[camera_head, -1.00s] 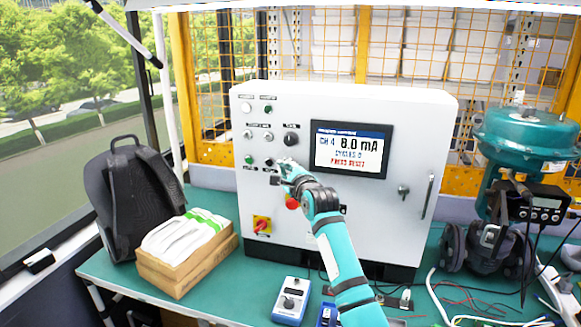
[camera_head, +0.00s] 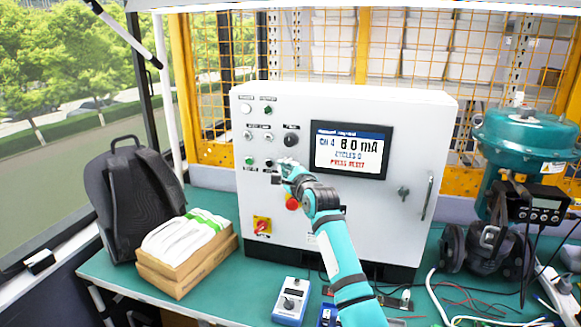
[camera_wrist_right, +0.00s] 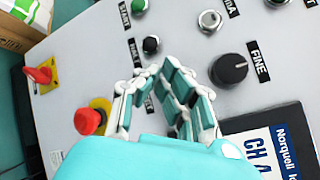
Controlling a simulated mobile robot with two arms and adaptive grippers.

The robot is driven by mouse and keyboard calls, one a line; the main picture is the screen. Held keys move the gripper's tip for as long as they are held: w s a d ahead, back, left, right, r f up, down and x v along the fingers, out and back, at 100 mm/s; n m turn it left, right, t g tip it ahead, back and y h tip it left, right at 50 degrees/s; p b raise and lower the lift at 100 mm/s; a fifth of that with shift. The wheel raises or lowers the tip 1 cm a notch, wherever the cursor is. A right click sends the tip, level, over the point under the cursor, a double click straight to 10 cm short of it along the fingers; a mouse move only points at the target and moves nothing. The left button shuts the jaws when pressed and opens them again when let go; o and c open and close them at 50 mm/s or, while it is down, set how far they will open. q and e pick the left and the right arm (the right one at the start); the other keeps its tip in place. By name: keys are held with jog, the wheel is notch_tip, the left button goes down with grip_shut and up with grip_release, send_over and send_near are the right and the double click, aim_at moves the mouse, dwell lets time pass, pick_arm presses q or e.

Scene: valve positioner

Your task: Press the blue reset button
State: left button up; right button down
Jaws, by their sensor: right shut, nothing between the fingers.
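The white control cabinet (camera_head: 360,227) stands on the bench with its button panel facing me. I see no blue reset button in either view; the spot behind my fingers is hidden. My right gripper (camera_head: 284,169) is shut and empty, in front of the panel, right of a green button (camera_head: 249,161) and a black button (camera_head: 269,162). In the right wrist view its fingertips (camera_wrist_right: 150,80) point at the panel just below the black button (camera_wrist_right: 151,44), partly covering a label. I cannot tell whether they touch the panel. The screen (camera_head: 350,150) reads "PRESS RESET". My left gripper is not in view.
A red mushroom button (camera_head: 292,203) sits just below my right gripper, and a red-yellow rotary switch (camera_head: 262,225) lower left. The black FINE knob (camera_wrist_right: 229,69) is close to the fingers' right. A blue-white handheld device (camera_head: 291,300) lies on the bench in front.

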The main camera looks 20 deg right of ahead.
jog(key=shift+w+d+r, duration=0.1)
jog(key=shift+w+d, duration=0.15)
jog(key=shift+w, duration=0.05)
dwell(0.8)
dwell(0.3)
jog(key=shift+s+a+p, duration=0.45)
jog(key=shift+s+p, duration=0.25)
jog(key=shift+p, duration=0.2)
